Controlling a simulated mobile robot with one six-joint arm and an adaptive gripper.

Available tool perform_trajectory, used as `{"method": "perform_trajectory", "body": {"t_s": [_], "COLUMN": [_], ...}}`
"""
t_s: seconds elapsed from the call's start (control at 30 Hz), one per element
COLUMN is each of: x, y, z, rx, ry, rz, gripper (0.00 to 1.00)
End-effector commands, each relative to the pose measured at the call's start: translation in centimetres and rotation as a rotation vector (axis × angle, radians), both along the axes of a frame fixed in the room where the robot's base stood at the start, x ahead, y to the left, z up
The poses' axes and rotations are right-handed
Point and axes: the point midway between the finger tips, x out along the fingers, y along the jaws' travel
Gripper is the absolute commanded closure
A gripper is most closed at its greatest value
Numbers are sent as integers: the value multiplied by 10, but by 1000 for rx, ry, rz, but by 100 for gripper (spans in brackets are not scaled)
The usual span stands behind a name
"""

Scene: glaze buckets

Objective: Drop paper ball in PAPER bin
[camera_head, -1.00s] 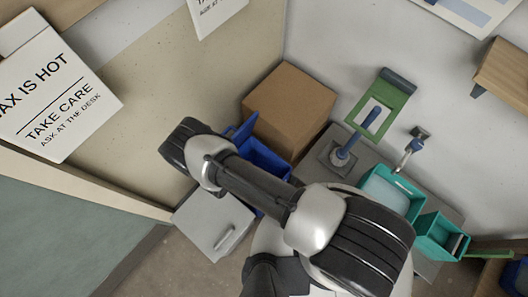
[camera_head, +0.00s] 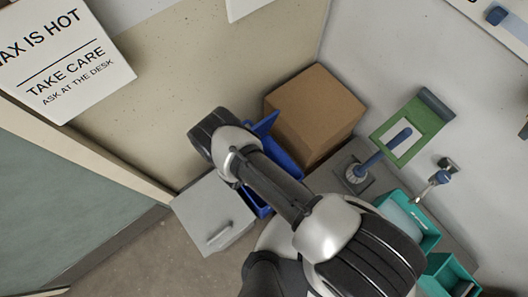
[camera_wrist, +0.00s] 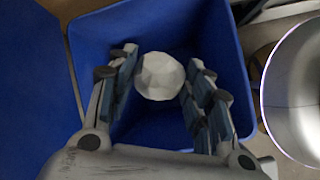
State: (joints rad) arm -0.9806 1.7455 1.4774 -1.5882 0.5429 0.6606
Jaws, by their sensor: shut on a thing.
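The paper ball (camera_wrist: 160,78) is white and faceted. In the wrist view my gripper (camera_wrist: 162,64) is shut on it, with one finger at each side. The ball is over the open mouth of a blue bin (camera_wrist: 95,38), whose walls surround it in the picture. In the head view the blue bin (camera_head: 290,163) is partly hidden behind my arm, beside a cardboard box. My gripper and the ball are hidden in the head view. No label on the bin is readable.
A cardboard box (camera_head: 315,112) stands behind the bin and a grey cabinet (camera_head: 212,215) in front of it. Teal buckets (camera_head: 412,216) and a blue-handled tool (camera_head: 385,152) are at the right. A blue panel (camera_wrist: 30,85) lies left of the bin mouth.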

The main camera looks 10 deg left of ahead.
Motion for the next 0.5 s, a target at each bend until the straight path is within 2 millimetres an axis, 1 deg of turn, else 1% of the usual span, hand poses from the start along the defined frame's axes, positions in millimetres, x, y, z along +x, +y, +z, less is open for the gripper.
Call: {"method": "perform_trajectory", "body": {"t_s": [0.2,0.23,0.5], "x": [0,0,0], "y": [0,0,0], "z": [0,1,0], "rx": [0,0,0], "ry": [0,0,0], "rz": [0,0,0], "gripper": [63,52,34]}}
